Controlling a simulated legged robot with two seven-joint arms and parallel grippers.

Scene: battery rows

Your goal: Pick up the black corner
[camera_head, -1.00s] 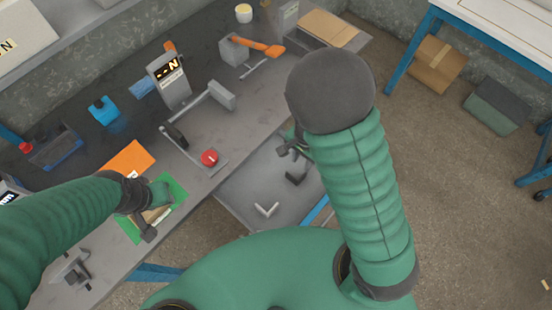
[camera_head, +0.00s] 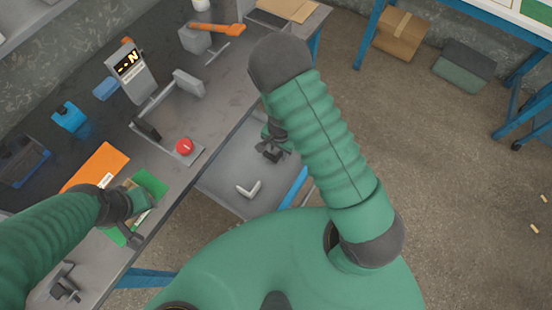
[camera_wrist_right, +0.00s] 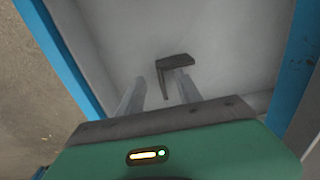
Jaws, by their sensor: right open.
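The black corner (camera_wrist_right: 174,63) is an L-shaped piece on a pale grey surface in the right wrist view. One leg points down between my right gripper's fingers; the other runs right, past the right fingertip. My right gripper (camera_wrist_right: 158,84) is open around that downward leg, and I cannot tell whether it touches. In the head view my right gripper (camera_head: 270,150) is over the grey tray (camera_head: 222,183), and I cannot make out the black corner apart from it. My left gripper (camera_head: 132,222) is over a green mat (camera_head: 150,183); its jaw opening is unclear.
A white corner (camera_head: 249,189) lies in the tray. The wrist view shows blue bars (camera_wrist_right: 68,62) on both sides. The workbench (camera_head: 205,125) holds a device with a red button (camera_head: 184,146), an orange sheet (camera_head: 97,165) and a blue box (camera_head: 70,117).

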